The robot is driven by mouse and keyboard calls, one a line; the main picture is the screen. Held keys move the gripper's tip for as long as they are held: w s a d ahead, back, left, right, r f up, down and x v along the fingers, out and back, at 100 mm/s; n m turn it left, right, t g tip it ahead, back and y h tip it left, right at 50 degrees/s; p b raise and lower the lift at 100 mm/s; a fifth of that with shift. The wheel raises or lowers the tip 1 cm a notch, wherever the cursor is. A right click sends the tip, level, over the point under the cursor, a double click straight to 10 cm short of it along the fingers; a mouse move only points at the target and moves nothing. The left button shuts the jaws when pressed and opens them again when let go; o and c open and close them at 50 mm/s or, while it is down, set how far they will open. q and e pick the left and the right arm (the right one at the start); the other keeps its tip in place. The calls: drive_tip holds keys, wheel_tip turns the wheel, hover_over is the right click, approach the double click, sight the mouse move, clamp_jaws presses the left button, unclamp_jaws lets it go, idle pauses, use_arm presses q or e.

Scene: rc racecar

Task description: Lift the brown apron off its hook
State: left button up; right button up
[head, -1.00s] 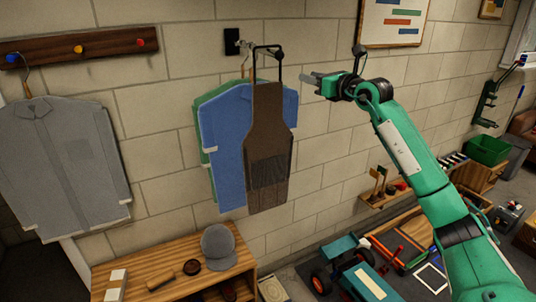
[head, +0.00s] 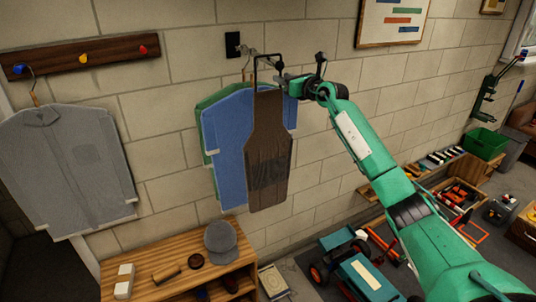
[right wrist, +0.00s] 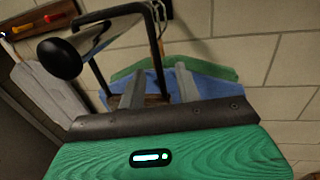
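The brown apron (head: 268,150) hangs on the wall by its black neck loop (head: 257,62), in front of a blue shirt (head: 228,130) and a green garment (head: 208,150). The loop hangs over a metal wall hook (head: 246,52). My right gripper (head: 284,82) is beside the top of the apron, at the right side of the loop. In the right wrist view its two fingers (right wrist: 160,80) are apart, and one side of the loop (right wrist: 156,40) shows between them. A dark round knob (right wrist: 60,58) is close to that camera. My left gripper is not in view.
A grey shirt (head: 65,165) hangs at the left below a peg rail (head: 85,55). A wooden bench (head: 180,255) with a grey cap (head: 220,240) stands below.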

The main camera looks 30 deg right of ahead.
drive_tip(key=shift+w, duration=0.4)
clamp_jaws()
idle(1.2)
